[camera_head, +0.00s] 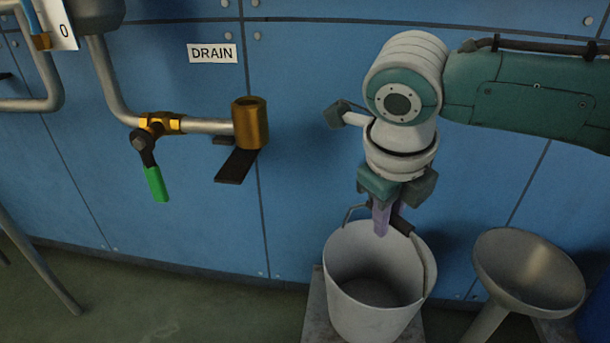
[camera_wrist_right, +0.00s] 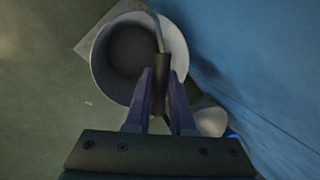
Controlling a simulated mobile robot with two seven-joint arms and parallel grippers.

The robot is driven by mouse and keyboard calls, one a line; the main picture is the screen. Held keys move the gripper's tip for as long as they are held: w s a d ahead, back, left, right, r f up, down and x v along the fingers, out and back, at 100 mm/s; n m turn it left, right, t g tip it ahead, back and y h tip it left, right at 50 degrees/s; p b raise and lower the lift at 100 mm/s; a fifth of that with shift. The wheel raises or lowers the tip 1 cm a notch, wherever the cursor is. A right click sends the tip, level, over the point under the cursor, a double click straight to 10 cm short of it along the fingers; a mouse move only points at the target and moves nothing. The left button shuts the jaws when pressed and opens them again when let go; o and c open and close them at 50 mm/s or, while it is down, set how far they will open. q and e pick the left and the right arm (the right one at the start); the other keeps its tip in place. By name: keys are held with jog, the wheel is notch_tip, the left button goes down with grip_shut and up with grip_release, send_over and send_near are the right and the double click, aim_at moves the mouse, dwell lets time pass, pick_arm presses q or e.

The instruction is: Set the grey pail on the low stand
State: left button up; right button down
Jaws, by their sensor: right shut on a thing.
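The grey pail (camera_head: 350,290) is upright and empty in the lower middle of the head view. It also shows in the right wrist view (camera_wrist_right: 104,62). Its wire handle is raised, with a dark grip. My right gripper (camera_head: 386,225) is above the pail's far rim, its purple fingers shut on the handle grip. In the right wrist view the fingers (camera_wrist_right: 162,88) stand on both sides of that grip. The low stand (camera_head: 314,318) is a grey plate under the pail. I cannot tell whether the pail touches it. My left gripper is not in view.
A grey metal bowl (camera_head: 530,268) on a post stands right of the pail. A drain pipe with a brass outlet (camera_head: 251,123) and a green valve lever (camera_head: 156,184) juts from the blue wall at left. The floor left of the stand is clear.

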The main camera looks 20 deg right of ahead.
notch_tip(320, 180, down, 2)
jog(key=shift+f+b, duration=0.1)
jog(key=shift+b, duration=0.2)
jog(key=c, duration=1.2)
grip_release()
jog(key=shift+f, duration=0.15)
jog(key=shift+c, duration=0.2)
jog(key=o, duration=0.5)
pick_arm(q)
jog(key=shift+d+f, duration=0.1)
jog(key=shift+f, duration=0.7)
